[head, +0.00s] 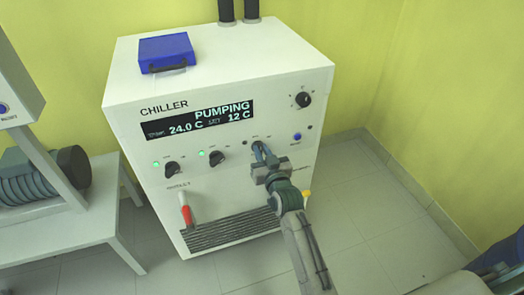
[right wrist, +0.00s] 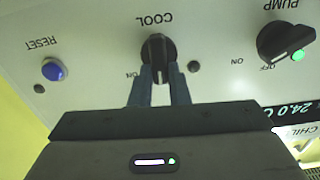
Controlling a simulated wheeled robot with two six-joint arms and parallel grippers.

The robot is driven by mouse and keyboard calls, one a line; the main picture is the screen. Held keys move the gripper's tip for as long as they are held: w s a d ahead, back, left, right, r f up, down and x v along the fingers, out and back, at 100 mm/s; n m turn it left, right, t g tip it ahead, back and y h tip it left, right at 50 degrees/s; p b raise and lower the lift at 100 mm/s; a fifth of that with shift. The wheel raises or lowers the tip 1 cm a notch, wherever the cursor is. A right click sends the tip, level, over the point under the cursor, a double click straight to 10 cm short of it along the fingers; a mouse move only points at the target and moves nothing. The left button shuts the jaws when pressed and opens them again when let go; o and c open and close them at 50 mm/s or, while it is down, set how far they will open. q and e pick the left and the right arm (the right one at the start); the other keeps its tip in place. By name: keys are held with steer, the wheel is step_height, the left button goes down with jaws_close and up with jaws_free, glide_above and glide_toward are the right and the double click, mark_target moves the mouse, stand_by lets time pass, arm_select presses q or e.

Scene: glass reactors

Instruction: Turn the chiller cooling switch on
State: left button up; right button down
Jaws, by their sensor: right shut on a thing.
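The white chiller (head: 205,75) stands ahead of me, its display (head: 200,120) reading PUMPING, 24.0 C and 12 C. My right gripper (head: 260,151) is at the rightmost switch of its front row. In the right wrist view, which is upside down, this is the black cooling switch (right wrist: 158,47), labelled COOL. The two fingers of my right gripper (right wrist: 158,82) are shut on its handle, one on each side. The handle stands about upright in that picture, and an ON mark shows to its lower left. The small lamp (right wrist: 193,66) beside it is dark. My left gripper is not in view.
The pump switch (right wrist: 285,42) has a lit green lamp beside it. A blue reset button (right wrist: 54,70) sits on the other side. A red-handled valve (head: 185,212) is low on the chiller front. A blue box (head: 166,52) lies on top. A white bench (head: 90,205) stands at left.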

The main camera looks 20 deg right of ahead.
steer(key=shift+r+m+p, duration=0.1)
steer(key=shift+m+p, duration=0.2)
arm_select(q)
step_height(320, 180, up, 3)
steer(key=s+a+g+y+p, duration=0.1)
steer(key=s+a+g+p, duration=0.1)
arm_select(e)
steer(key=shift+d+m, duration=0.15)
steer(key=shift+m, duration=0.75)
arm_select(q)
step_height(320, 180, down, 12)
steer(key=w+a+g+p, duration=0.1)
steer(key=p, duration=0.2)
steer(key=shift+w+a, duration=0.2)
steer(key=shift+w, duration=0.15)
arm_select(e)
steer(key=shift+d+f+m, duration=0.15)
steer(key=shift+m, duration=1.3)
steer(key=shift+d+f+m, duration=0.1)
steer(key=shift+m, duration=1.3)
steer(key=shift+d+f+m, duration=0.15)
steer(key=shift+m, duration=1.3)
steer(key=c, duration=1.4)
jaws_free()
